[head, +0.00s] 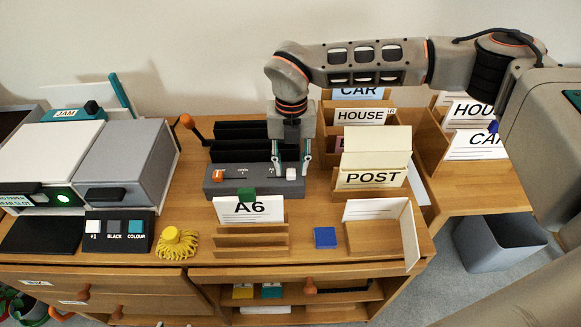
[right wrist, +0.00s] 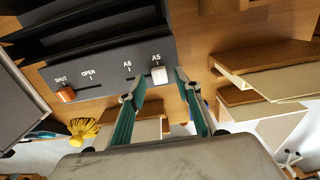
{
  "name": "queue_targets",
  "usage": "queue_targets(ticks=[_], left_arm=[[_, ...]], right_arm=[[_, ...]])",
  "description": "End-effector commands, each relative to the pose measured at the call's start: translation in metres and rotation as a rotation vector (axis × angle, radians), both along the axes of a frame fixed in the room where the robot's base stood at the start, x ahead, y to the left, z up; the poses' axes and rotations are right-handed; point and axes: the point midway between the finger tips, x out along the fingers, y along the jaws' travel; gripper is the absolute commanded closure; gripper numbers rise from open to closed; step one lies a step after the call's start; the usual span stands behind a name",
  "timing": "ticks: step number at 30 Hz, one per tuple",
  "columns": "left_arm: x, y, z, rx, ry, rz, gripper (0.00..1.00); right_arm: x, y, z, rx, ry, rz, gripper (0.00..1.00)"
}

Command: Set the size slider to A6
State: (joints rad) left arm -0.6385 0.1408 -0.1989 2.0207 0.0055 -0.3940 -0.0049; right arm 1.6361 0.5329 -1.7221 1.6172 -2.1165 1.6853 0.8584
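The size slider's white knob (right wrist: 159,75) sits at the A5 mark at the right end of its slot on a dark grey panel. The A6 mark is to its left. The white knob also shows in the head view (head: 291,173). My right gripper (head: 291,170) points down at the panel, open, its teal fingertips on either side of the knob. In the right wrist view the fingers (right wrist: 160,76) show a gap to the knob on both sides. My left gripper is in neither view.
An orange knob (right wrist: 66,95) stands at SHUT on the same panel. Black slots (head: 240,143) rise behind it. An A6 card (head: 232,212) stands in a wooden rack in front. A POST box (head: 372,180) stands to the right. A blue block (head: 325,237) lies in front.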

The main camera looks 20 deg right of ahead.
Motion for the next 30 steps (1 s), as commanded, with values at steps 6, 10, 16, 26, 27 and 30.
queue_targets(ticks=[6,10,16,26,27,30], left_arm=[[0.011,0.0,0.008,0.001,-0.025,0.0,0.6],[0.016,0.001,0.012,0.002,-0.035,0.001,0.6],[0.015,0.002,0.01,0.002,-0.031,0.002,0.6],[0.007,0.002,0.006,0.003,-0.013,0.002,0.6],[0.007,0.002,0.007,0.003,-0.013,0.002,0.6],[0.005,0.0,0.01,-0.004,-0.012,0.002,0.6]], right_arm=[[0.0,0.0,-0.014,0.0,0.0,0.001,0.67],[0.0,0.0,-0.014,0.0,-0.001,0.001,0.67],[0.0,0.0,-0.014,0.0,-0.001,0.001,0.9],[0.003,0.012,-0.012,0.0,-0.002,0.003,1.0],[0.005,0.018,-0.011,0.0,-0.003,0.003,1.0],[0.009,0.034,-0.011,0.0,-0.002,0.003,1.0]])
